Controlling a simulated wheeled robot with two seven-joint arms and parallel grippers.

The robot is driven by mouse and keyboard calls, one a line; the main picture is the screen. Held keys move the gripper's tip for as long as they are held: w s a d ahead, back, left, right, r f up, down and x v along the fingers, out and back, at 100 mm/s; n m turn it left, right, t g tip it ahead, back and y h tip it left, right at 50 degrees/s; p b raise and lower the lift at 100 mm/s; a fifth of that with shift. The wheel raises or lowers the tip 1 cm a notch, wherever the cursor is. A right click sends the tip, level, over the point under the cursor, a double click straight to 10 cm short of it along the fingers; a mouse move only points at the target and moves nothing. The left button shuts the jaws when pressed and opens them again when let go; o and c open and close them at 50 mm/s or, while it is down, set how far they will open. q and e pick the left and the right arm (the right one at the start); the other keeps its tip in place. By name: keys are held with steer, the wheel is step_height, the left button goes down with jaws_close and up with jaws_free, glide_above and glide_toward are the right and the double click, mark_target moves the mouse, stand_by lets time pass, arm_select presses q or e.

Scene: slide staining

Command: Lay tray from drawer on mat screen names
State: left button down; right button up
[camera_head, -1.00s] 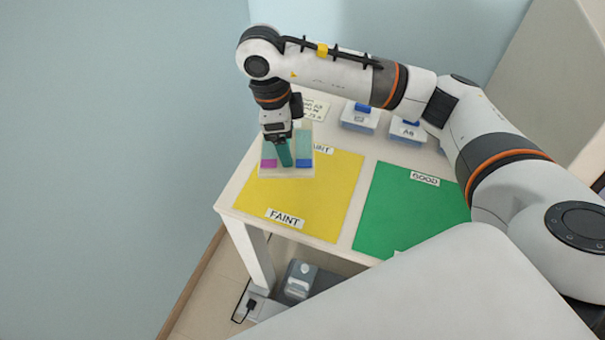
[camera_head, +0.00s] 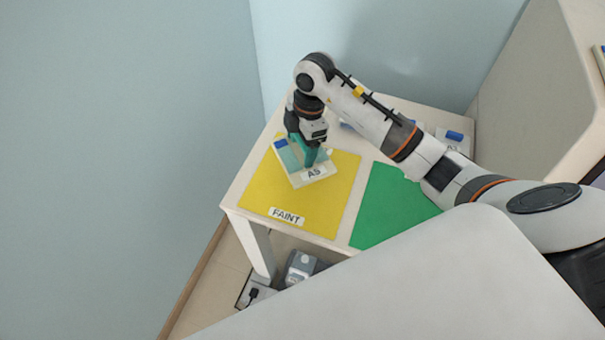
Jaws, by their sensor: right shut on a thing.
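My right gripper (camera_head: 310,152) points down and is shut on a small cream tray (camera_head: 314,179) with a white label reading A5. A blue patch and a teal strip show on the tray, and the gripper hides part of it. The tray sits turned at an angle over the upper part of the yellow mat (camera_head: 275,195), which is labelled FAINT. I cannot tell whether the tray touches the mat. The green mat (camera_head: 388,211) lies to the right, partly covered by my own body and arm. My left gripper is not in view.
A pale box with a blue top (camera_head: 454,137) stands at the back right of the white table (camera_head: 237,190), partly behind my arm. A grey device (camera_head: 300,267) and a power strip (camera_head: 256,292) are below the table. A wall closes off the left.

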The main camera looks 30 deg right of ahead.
mark_target(301, 166)
step_height(301, 166, down, 9)
steer(key=shift+f+p, duration=0.1)
steer(key=shift+p, duration=0.55)
steer(key=shift+f, duration=0.25)
steer(key=o, duration=1.1)
steer(key=shift+f, duration=0.1)
steer(key=shift+c, duration=0.2)
steer(key=r, duration=0.4)
steer(key=d+r+b, duration=0.1)
steer(key=r, duration=0.3)
steer(key=r+b, duration=0.1)
steer(key=r, duration=0.3)
steer(key=shift+s+d, duration=0.1)
steer(key=shift+d, duration=0.3)
